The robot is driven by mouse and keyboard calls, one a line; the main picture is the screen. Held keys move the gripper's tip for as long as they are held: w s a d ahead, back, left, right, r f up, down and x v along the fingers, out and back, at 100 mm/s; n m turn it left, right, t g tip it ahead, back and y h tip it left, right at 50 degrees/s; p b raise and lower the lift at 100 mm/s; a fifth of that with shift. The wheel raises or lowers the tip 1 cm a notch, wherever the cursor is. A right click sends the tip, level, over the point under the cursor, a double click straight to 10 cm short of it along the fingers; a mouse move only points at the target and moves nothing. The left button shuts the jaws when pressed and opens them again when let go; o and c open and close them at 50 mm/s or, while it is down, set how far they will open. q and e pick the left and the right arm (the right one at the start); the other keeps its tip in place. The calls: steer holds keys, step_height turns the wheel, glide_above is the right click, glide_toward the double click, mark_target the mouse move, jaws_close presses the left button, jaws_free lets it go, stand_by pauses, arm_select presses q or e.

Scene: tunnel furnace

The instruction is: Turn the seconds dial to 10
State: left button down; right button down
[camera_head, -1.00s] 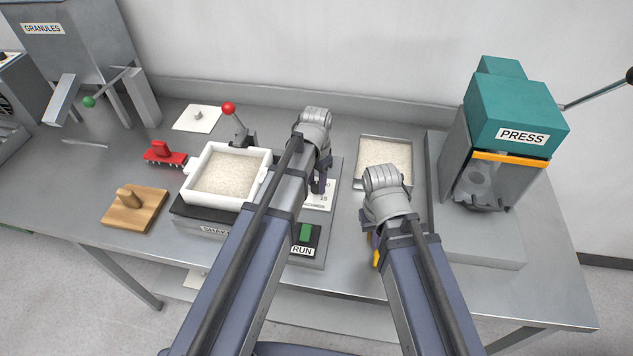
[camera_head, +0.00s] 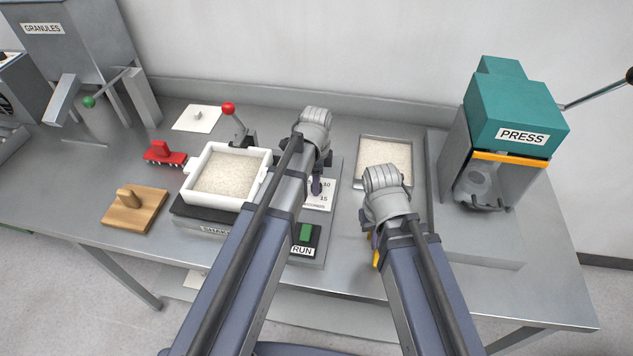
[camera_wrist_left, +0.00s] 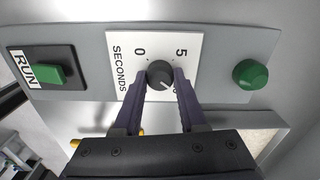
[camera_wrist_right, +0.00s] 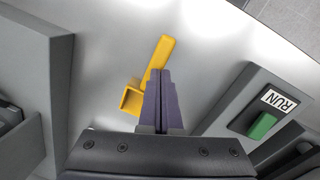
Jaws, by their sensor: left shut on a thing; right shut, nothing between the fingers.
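The seconds dial is a dark round knob (camera_wrist_left: 158,72) on a white plate (camera_wrist_left: 120,80) marked SECONDS, seen in the left wrist view. The numbers 0 and 5 show there; another is partly covered by a finger. The knob's light mark points to the lower right, toward that covered number. My left gripper (camera_wrist_left: 160,80) is shut on the knob, one finger on each side. My right gripper (camera_wrist_right: 161,75) is shut and empty, above the table.
A green RUN switch (camera_head: 305,232) is close to the dial plate. A green round button (camera_wrist_left: 250,74) is on its other side. A yellow tool (camera_wrist_right: 155,75) lies near my right fingertips. A white granule-filled tray (camera_head: 188,192) stands left; the teal press (camera_head: 515,105) stands right.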

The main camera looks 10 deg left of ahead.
arm_select(q)
steer(key=shift+m, duration=0.7)
steer(key=shift+c, duration=2.3)
jaws_free()
arm_select(e)
steer(key=shift+r, duration=0.1)
arm_select(q)
step_height(320, 180, up, 8)
steer(key=p, duration=0.8)
steer(key=shift+f, duration=0.1)
arm_select(e)
step_height(320, 180, up, 8)
steer(key=shift+f, duration=0.2)
